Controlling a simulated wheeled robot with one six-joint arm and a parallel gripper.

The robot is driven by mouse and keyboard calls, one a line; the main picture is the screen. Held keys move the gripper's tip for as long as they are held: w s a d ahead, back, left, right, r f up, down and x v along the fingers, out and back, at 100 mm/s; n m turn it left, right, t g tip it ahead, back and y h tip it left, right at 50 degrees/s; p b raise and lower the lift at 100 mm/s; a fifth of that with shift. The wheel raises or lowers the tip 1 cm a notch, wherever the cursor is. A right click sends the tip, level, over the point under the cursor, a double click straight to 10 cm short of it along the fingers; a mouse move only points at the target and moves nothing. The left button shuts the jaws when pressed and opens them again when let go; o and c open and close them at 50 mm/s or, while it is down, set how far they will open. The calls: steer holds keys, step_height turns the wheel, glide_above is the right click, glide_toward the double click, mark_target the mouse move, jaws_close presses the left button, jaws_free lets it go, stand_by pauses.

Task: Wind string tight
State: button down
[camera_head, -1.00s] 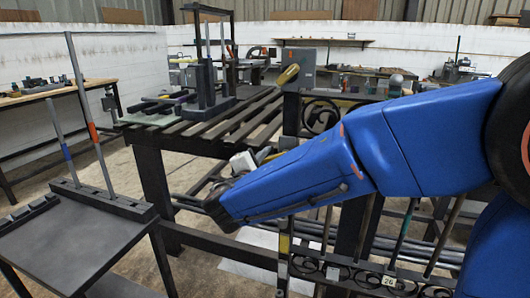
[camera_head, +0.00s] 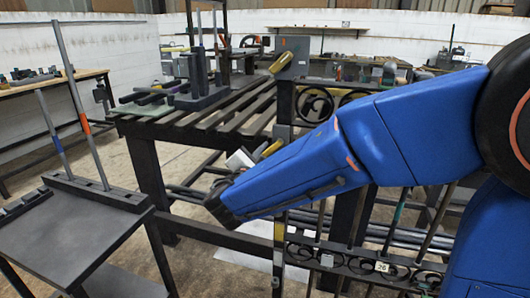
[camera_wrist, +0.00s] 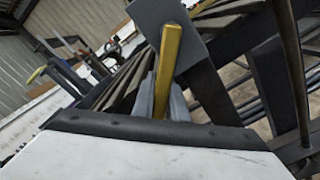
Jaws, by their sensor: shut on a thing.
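A yellow handle (camera_wrist: 171,62) stands upright between the two grey fingers of my gripper (camera_wrist: 162,98) in the wrist view. The fingers are shut on it, and a grey plate (camera_wrist: 155,20) is behind its upper part. In the head view my gripper (camera_head: 241,160) is largely hidden by my blue arm, beside a lower yellow handle (camera_head: 272,149). A second yellow handle (camera_head: 281,62) is on a grey box (camera_head: 297,52) at the top of the dark scroll gate (camera_head: 345,258). I cannot make out any string in either view.
A dark slatted bench (camera_head: 225,118) stands behind my gripper with a dark upright frame (camera_head: 198,80) on it. A dark stand (camera_head: 80,240) with two tall rods is at the left.

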steer(key=c, duration=1.8)
jaws_free()
steer(key=shift+o, duration=0.2)
